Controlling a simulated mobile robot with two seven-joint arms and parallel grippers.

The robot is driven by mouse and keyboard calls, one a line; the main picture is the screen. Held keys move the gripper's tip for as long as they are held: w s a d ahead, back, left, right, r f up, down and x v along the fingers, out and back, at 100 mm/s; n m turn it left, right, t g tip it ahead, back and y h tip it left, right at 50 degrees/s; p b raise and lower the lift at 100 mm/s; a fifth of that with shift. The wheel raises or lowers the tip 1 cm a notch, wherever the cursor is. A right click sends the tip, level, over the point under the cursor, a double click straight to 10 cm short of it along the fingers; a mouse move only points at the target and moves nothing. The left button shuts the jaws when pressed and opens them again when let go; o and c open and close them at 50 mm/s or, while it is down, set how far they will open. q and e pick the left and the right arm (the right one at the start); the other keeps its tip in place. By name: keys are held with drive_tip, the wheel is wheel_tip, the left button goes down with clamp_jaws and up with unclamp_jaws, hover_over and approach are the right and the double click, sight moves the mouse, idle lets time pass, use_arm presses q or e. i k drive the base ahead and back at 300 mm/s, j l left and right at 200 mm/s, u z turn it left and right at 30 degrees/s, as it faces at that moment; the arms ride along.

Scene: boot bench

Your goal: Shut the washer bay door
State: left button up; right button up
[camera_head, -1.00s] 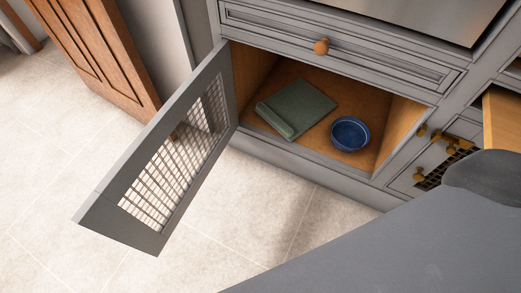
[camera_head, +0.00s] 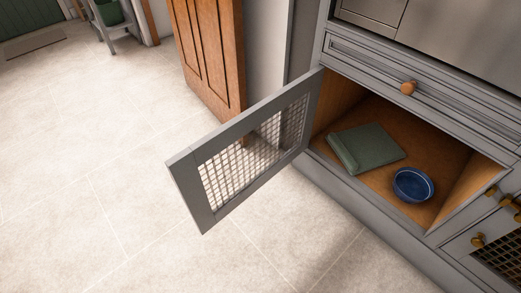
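A grey cabinet door (camera_head: 207,219) with a wire mesh panel stands wide open, hinged at the left side of an open bay. It swings out over the floor toward the lower left. The bay (camera_head: 341,98) has a wooden interior. Inside it lie a folded green cloth or mat (camera_head: 372,148) and a blue bowl (camera_head: 413,184). Which cabinet is the washer bay is not labelled. Neither of my grippers shows in the view.
A drawer with a round wooden knob (camera_head: 408,88) is above the bay. A brown panelled door (camera_head: 208,50) stands behind the mesh door. Another mesh-fronted cabinet (camera_head: 500,252) is at the lower right. The tiled floor (camera_head: 90,180) at left is clear.

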sight(182, 168)
drive_tip(key=z, duration=0.35)
drive_tip(key=j+z, duration=0.15)
drive_tip(key=z, duration=0.2)
drive_tip(key=i+j+z, duration=0.1)
drive_tip(key=z, duration=0.25)
drive_tip(key=j+z, duration=0.65)
drive_tip(key=j, duration=0.2)
drive_tip(key=j+z, duration=0.15)
drive_tip(key=j, duration=0.3)
drive_tip(key=k+j+z, duration=0.2)
drive_tip(key=j, duration=0.2)
drive_tip(key=k+j, duration=0.1)
drive_tip(key=j, duration=0.8)
drive_tip(key=k+j, duration=0.15)
drive_tip(key=j, duration=0.7)
drive_tip(key=k+z, duration=0.05)
